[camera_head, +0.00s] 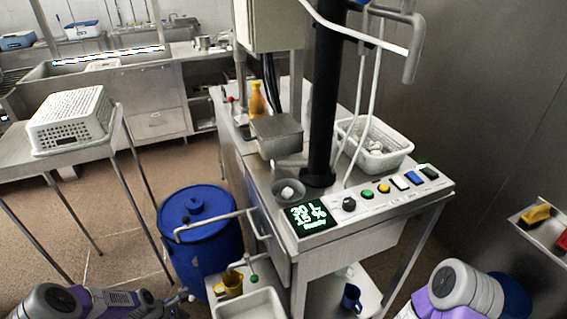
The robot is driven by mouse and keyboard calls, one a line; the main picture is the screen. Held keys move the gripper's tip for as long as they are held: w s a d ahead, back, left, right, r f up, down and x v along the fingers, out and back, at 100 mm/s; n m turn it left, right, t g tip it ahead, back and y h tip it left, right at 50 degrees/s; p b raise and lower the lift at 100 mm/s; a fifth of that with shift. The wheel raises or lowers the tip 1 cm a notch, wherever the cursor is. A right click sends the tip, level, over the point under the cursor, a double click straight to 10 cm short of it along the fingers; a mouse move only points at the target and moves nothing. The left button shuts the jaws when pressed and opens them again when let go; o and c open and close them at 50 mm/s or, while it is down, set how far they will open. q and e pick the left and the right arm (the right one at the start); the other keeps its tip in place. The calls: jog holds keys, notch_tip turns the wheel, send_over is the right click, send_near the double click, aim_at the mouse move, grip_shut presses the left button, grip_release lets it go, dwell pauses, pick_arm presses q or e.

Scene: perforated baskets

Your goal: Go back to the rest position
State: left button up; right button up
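My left arm comes in along the bottom left edge. Its dark gripper end (183,297) is small and partly cut off near the foot of the blue barrel, and I cannot tell whether it is open or shut. My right arm shows at the bottom right as white and purple links, and its gripper is out of view. No object is visibly held. The steel machine table (405,203) stands ahead, between the two arms.
A white perforated basket (70,118) sits upside down on the left table. Another basket (373,158) holding white items stands on the machine table. The blue barrel (200,228), a yellow mug (230,284) and a blue mug (351,297) are low ahead.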

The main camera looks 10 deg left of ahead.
pick_arm(q)
jog(key=d+r+m+g+p, duration=0.1)
jog(key=d+r+m+p, duration=0.1)
jog(key=d+m, duration=1.15)
jog(key=s+d+r+m+p, duration=0.2)
jog(key=s+d+m, duration=0.5)
jog(key=d, duration=0.6)
jog(key=shift+s+d+r+g+p, duration=0.35)
jog(key=shift+s+r+g+p, duration=0.05)
jog(key=shift+s, duration=0.8)
pick_arm(e)
jog(key=r, duration=0.3)
jog(key=w+r, duration=0.1)
jog(key=r, duration=0.1)
